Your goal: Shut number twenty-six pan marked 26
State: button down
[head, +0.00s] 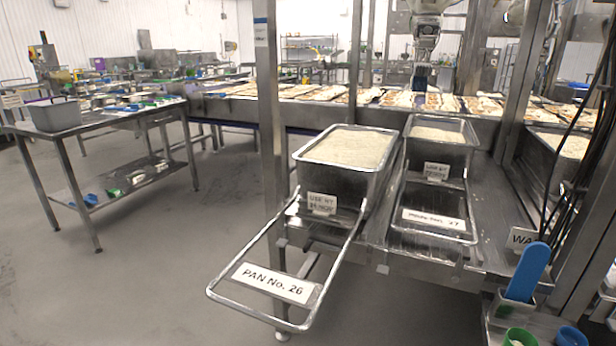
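A second rice pan (437,158) stands to the right, its frame labelled 27 (433,219) lying over the counter. A steel post (268,120) rises left of pan 26. A blue-handled tool (526,272) and hanging cables are at right. Open floor (150,285) lies left.

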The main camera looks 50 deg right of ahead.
aim_at(349, 164)
jog(key=i+l+z, duration=0.25)
jog(key=i+z, duration=0.2)
jog(key=i+l+z, duration=0.1)
jog(key=i+z, duration=0.25)
jog(key=z, duration=0.15)
jog(key=i+z, duration=0.45)
jog(key=i+j+z, duration=0.25)
jog(key=z, duration=0.2)
jog(key=i+j+z, duration=0.75)
jog(key=j+z, duration=0.2)
jog(key=i+j+z, duration=0.2)
jog(key=j+z, duration=0.25)
jog(key=i+j+z, duration=0.1)
jog(key=j+z, duration=0.35)
jog(key=j, duration=0.15)
